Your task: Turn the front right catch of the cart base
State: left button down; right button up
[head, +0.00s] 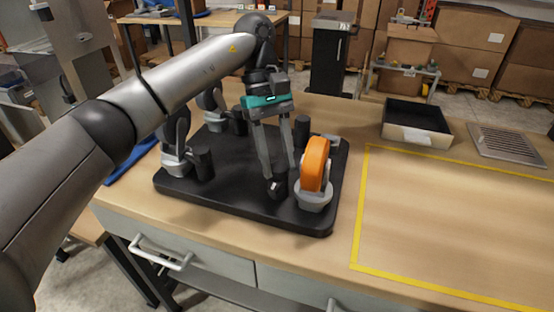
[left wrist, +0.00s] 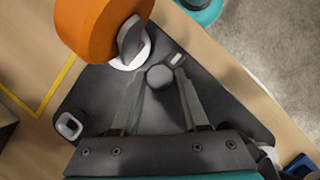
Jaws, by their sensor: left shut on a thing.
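The cart base (head: 235,195) is a black plate lying on the workbench with casters and dark catches on top. The front right caster has an orange wheel (head: 315,163), which also shows large at the top left of the left wrist view (left wrist: 95,28). Beside it is the front right catch (head: 276,190), a dark knob that in the left wrist view (left wrist: 160,77) sits between my fingertips. My left gripper (head: 279,174) reaches down from above and is shut on this catch. The fingers partly hide the catch. My right gripper is not in view.
Grey casters (head: 175,152) and dark catches (head: 203,163) stand at the other corners. A black tray (head: 416,124) and a metal grille (head: 507,146) lie at the back right. The yellow-taped area (head: 450,215) on the right is clear.

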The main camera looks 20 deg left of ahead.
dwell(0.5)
pick_arm(q)
jog(key=shift+c, duration=2.1)
grip_release()
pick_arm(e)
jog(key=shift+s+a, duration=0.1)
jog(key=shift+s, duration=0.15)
pick_arm(q)
jog(key=shift+r, duration=0.1)
jog(key=p+v, duration=0.5)
jog(key=v, duration=1)
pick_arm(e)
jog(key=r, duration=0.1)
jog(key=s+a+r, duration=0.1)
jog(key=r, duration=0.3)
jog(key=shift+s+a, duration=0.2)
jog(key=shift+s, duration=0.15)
pick_arm(q)
jog(key=shift+d, duration=0.1)
jog(key=shift+r, duration=0.1)
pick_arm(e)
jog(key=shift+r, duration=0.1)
